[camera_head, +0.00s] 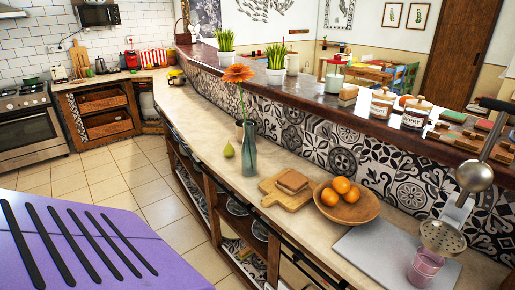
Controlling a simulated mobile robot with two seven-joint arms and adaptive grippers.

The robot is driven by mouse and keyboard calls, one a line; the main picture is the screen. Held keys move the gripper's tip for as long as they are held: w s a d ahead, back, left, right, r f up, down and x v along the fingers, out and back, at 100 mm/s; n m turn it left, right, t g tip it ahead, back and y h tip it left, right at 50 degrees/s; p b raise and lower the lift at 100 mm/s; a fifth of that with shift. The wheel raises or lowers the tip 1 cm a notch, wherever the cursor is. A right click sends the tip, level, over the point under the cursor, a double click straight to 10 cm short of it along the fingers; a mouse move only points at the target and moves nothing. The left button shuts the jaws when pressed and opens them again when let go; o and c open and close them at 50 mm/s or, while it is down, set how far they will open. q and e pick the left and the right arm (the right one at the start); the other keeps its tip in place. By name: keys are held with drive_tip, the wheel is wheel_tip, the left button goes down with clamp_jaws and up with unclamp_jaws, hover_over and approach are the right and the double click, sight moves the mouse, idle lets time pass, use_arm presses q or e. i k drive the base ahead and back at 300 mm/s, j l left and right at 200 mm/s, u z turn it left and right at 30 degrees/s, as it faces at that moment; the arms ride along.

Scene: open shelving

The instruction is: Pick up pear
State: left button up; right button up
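A small green pear (228,150) stands upright on the pale counter (195,112), near the counter's front edge. It is just left of a glass vase (249,150) with an orange flower, with a small gap between them. Nothing covers the pear from this view. Neither my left gripper nor my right gripper shows in the head view.
Right of the vase are a wooden cutting board (288,194) with slices on it, a wooden bowl (352,209) with oranges, and a grey board (372,258). A tiled wall (300,125) rises behind. The counter left of the pear is mostly clear.

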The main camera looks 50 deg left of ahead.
sight(229, 151)
drive_tip(key=j+z, duration=0.3)
drive_tip(key=j, duration=0.2)
drive_tip(key=k+j+z, duration=0.15)
drive_tip(key=j+z, duration=0.2)
drive_tip(key=j, duration=0.15)
drive_tip(key=k+j+z, duration=0.15)
drive_tip(key=j, duration=0.2)
drive_tip(key=j+z, duration=0.1)
drive_tip(key=j, duration=0.25)
drive_tip(key=k+j+z, duration=0.15)
drive_tip(key=j, duration=0.15)
drive_tip(key=k+j, duration=0.15)
drive_tip(key=j, duration=0.25)
drive_tip(key=k+j, duration=0.2)
drive_tip(key=j, duration=0.2)
drive_tip(key=k+j+z, duration=0.1)
drive_tip(key=j, duration=0.3)
drive_tip(key=k+j, duration=0.25)
drive_tip(key=j, duration=0.15)
drive_tip(key=k+j, duration=0.2)
drive_tip(key=j, duration=0.2)
